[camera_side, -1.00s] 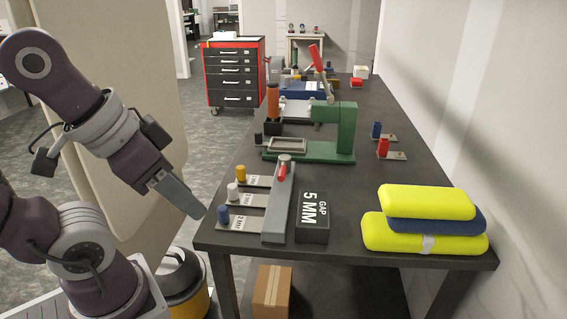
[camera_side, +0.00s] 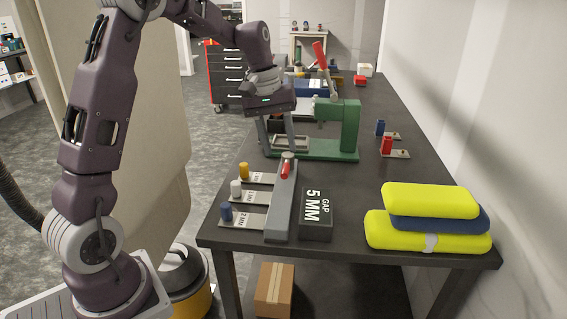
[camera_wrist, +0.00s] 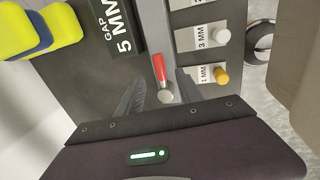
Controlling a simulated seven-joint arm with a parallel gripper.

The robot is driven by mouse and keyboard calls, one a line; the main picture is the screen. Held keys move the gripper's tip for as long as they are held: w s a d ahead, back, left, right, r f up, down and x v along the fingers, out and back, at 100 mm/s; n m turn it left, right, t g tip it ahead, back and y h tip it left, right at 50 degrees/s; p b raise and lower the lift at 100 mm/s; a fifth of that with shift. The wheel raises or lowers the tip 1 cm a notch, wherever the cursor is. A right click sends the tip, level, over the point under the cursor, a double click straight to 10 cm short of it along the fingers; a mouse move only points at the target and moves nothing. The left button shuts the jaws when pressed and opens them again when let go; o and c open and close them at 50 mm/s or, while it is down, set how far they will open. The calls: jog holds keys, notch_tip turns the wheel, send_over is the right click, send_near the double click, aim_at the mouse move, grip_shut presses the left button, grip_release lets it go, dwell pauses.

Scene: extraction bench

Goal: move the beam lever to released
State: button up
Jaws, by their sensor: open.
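The lever with a red handle (camera_side: 285,170) sits on the far end of a long grey beam (camera_side: 279,213); I take it as the beam lever. In the wrist view the red handle (camera_wrist: 161,70) runs roughly along the beam, with a round grey pivot (camera_wrist: 165,96) at its near end. My gripper (camera_side: 279,149) is open, fingers pointing down, near the far end of the beam. In the wrist view its fingers (camera_wrist: 160,75) show either side of the lever. They look empty, and I cannot tell their height above it.
Tabs with blue (camera_side: 226,211), white (camera_side: 236,187) and yellow (camera_side: 243,170) knobs lie left of the beam. A black "GAP 5 MM" block (camera_side: 316,226) stands to its right. A green press (camera_side: 350,128) stands behind. Yellow cases (camera_side: 431,201) are stacked at the front right.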

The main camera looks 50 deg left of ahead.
aim_at(285, 166)
jog(key=f, duration=0.5)
jog(key=shift+w+d+f, duration=0.25)
jog(key=shift+w+d, duration=0.1)
jog(key=shift+d, duration=0.05)
grip_shut()
dwell(0.9)
